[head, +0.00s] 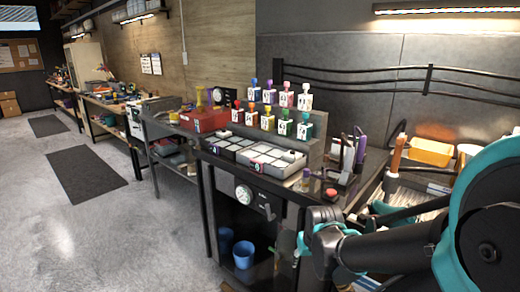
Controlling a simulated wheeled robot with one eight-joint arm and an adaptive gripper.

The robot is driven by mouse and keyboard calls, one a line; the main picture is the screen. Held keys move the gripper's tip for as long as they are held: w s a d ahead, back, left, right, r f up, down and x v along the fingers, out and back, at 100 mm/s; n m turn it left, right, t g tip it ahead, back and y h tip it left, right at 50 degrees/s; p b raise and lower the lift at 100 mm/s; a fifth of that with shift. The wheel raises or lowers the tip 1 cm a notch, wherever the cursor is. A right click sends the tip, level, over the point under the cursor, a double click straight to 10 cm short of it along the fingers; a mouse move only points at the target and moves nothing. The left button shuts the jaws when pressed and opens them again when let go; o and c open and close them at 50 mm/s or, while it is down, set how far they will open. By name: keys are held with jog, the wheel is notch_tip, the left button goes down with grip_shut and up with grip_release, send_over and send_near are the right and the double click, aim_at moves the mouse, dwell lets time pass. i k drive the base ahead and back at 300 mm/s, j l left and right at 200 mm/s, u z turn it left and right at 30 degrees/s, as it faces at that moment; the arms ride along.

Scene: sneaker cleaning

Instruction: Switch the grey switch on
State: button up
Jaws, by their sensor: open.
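A small grey switch (266,211) appears on the dark front panel of the workbench, just right of a round white dial (243,194). It is too small to tell its position. My gripper (309,246), dark with teal parts, is at the lower middle, in front of the bench and to the right of and below the switch in the picture. Its jaws are open, and I see nothing held in them. My arm comes in from the right edge and covers the bench's lower right part.
The workbench (228,168) carries two white-celled trays (273,162) and a rack of coloured bottles. A red box (204,120) sits to the left. Tools and an orange bin (430,152) are on the right. Blue cups (243,254) stand on the lower shelf. The floor at left is open.

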aim_at(271, 217)
jog(key=k+l+u, duration=0.15)
jog(key=k+u, duration=0.7)
